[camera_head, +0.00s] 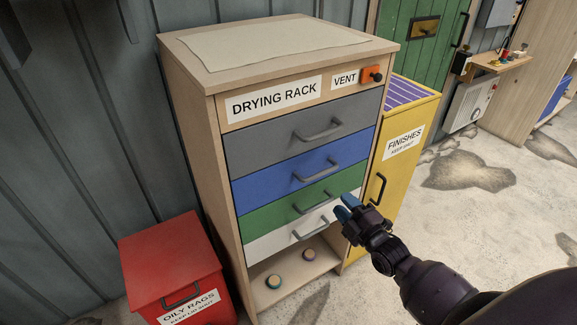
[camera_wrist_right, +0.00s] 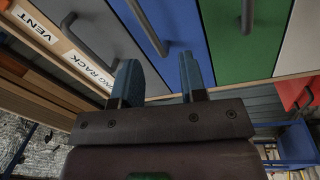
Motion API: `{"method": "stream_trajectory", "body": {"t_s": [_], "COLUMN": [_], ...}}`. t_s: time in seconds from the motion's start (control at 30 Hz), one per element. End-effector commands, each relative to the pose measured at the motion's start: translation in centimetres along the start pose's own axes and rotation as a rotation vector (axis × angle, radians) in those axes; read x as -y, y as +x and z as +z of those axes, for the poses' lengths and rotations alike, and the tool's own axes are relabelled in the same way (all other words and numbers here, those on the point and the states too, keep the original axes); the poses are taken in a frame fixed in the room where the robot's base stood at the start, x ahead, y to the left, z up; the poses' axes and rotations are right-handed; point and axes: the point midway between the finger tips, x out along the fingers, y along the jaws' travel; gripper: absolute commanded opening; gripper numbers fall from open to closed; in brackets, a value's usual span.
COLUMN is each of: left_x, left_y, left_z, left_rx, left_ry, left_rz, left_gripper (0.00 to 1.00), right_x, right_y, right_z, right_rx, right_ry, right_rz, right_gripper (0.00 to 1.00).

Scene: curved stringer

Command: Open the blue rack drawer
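The blue drawer (camera_head: 275,183) is the second from the top in the wooden drying rack (camera_head: 205,150) and looks shut, flush with the other drawers. Its grey bar handle (camera_head: 317,172) runs across its front. In the right wrist view the blue drawer (camera_wrist_right: 213,55) and its handle (camera_wrist_right: 145,25) lie beyond the fingertips. My right gripper (camera_head: 346,206) has blue fingers and stands in front of the rack's lower right side, below and right of the blue handle. In the right wrist view the gripper (camera_wrist_right: 160,70) is open, with nothing between its fingers. My left gripper is not in view.
A grey drawer (camera_head: 265,138) is above; green (camera_head: 280,217) and white (camera_head: 275,243) drawers are below, all shut. A red oily-rags bin (camera_head: 165,255) stands left, a yellow finishes cabinet (camera_head: 405,170) right. The floor at right is clear.

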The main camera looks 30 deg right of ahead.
Motion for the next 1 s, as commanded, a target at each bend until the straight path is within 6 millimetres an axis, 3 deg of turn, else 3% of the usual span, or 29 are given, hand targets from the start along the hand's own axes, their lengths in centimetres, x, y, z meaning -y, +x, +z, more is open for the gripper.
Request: {"method": "stream_trajectory", "body": {"t_s": [0.2,0.43,1.0], "left_x": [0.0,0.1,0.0], "left_y": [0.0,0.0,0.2], "left_z": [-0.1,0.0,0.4], "left_rx": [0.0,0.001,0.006], "left_ry": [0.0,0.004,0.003], "left_rz": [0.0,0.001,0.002], "left_gripper": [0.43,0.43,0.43], "right_x": [-1.0,-1.1,-1.7], "right_y": [-0.2,0.7,9.2], "right_z": [-0.1,-0.2,-0.3], "right_rx": [-0.005,-0.005,-0.006], "right_ry": [-0.215,-0.27,-0.267], "right_rz": [0.072,0.078,0.076], "right_gripper": [0.39,0.39,0.39]}}
